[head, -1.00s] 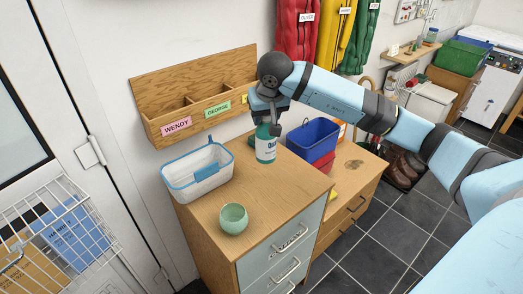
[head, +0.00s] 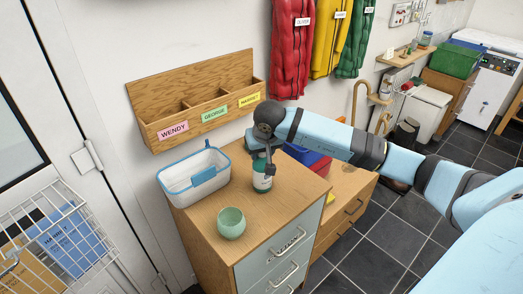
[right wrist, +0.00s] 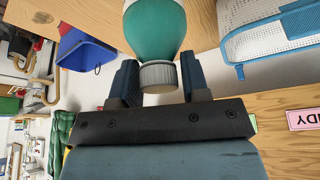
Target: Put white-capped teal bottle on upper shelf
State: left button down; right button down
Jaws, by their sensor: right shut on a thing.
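The teal bottle (head: 262,183) with a white label is upright at the wooden cabinet top (head: 205,210); I cannot tell whether its base touches the wood. My right gripper (head: 264,162) is above it and shut on its top end. In the right wrist view the bottle (right wrist: 155,30) has a whitish ribbed cap (right wrist: 158,76) between the two fingers of my right gripper (right wrist: 160,85). The wooden wall rack (head: 190,90) with name labels hangs above the cabinet. My left gripper is not in view.
A white basket with blue trim (head: 180,183) stands left of the bottle, and a green bowl (head: 231,223) is in front. A blue bin (head: 301,154) is behind my right arm. Red, yellow and green clothing hangs on the wall. The cabinet top's front right is clear.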

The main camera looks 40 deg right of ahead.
jog(key=c, duration=1.1)
grip_release()
jog(key=shift+f, duration=0.15)
jog(key=o, duration=0.5)
